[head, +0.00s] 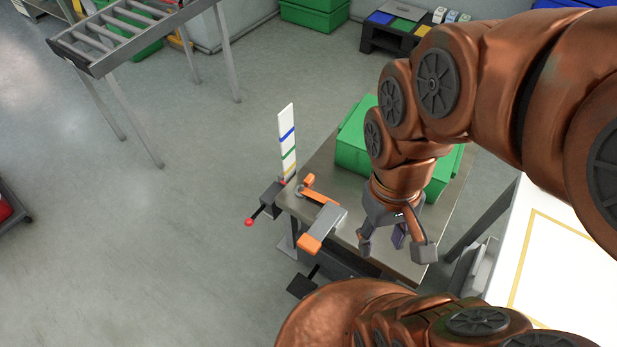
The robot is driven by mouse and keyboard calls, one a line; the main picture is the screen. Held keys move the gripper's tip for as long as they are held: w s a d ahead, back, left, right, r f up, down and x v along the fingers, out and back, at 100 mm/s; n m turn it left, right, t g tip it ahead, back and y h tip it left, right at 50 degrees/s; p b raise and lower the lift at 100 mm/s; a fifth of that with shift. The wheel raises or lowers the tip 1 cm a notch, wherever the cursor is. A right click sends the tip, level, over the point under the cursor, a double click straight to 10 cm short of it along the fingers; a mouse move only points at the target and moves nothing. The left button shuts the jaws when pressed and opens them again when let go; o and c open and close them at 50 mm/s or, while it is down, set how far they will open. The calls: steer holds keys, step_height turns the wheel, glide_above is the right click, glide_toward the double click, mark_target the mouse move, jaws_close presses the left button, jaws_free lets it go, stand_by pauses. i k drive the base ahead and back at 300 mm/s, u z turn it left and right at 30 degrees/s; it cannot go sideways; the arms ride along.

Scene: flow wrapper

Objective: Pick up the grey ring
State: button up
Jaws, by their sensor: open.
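My gripper (395,248) hangs over the front right part of the small table (340,238), fingers pointing down and spread apart. A small dark purple piece (400,236) shows between the fingers; I cannot tell whether it is part of the gripper or a thing behind it. I cannot make out the grey ring with certainty. Some of the tabletop is hidden by my arm and gripper.
A green crate (352,150) is at the back of the table. A white surface with a yellow outline (560,265) lies right. Open floor is left.

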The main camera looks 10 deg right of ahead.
mark_target(308, 180)
steer(key=u, duration=0.45)
steer(key=k, duration=1.15)
steer(key=u, duration=1.35)
steer(key=i, duration=1.1)
steer(key=z, duration=0.5)
